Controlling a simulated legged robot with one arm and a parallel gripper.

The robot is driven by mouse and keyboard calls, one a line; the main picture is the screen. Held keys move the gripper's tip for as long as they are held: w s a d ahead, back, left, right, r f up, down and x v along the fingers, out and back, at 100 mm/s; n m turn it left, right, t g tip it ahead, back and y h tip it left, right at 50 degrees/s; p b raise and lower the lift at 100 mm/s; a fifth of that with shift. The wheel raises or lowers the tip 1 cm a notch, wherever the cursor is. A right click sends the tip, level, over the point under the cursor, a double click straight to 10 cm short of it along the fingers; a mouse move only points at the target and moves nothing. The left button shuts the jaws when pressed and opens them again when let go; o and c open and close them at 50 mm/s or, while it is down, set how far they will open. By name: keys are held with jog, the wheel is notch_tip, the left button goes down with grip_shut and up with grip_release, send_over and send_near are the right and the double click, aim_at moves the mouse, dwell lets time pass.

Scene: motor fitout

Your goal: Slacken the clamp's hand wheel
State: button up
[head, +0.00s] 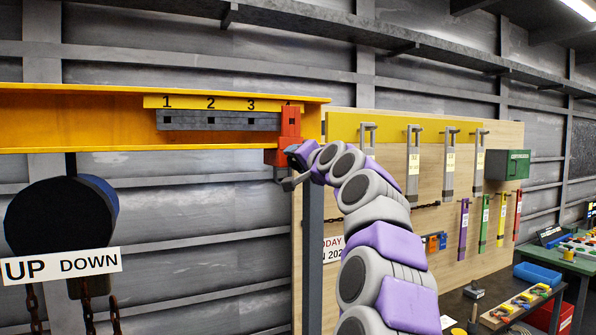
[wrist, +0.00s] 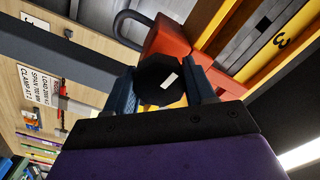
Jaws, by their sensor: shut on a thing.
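The orange-red clamp (head: 288,135) sits on the yellow beam (head: 75,118) at its right end, at the mark 4. It also shows in the wrist view (wrist: 175,45). The dark faceted hand wheel (wrist: 152,84), with a white mark on its face, is under the clamp. My gripper (head: 292,172) is below the clamp, at the beam's end. In the wrist view its two blue fingers (wrist: 160,77) stand on either side of the hand wheel and are shut on it. In the head view the wheel is mostly hidden by my gripper.
A black hoist body (head: 55,225) with an UP DOWN sign and chains hangs left of my arm. Behind my arm is a wooden tool board (head: 390,245) with hanging tools and a green box (head: 507,164). A workbench (head: 463,305) stands at lower right.

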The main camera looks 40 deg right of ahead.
jog(key=n, duration=0.2)
jog(key=n+b, duration=0.1)
jog(key=n, duration=0.1)
jog(key=n+b, duration=0.1)
jog(key=n, duration=0.1)
jog(key=shift+w+f, duration=0.1)
jog(key=shift+f, duration=0.15)
jog(key=n, duration=0.4)
jog(key=shift+d+r+n, duration=0.1)
jog(key=shift+n, duration=1.4)
jog(key=shift+r, duration=0.1)
jog(key=o, duration=1)
jog(key=shift+s, duration=0.2)
jog(key=b+v, duration=0.4)
jog(key=v, duration=1.3)
jog(key=shift+d, duration=0.2)
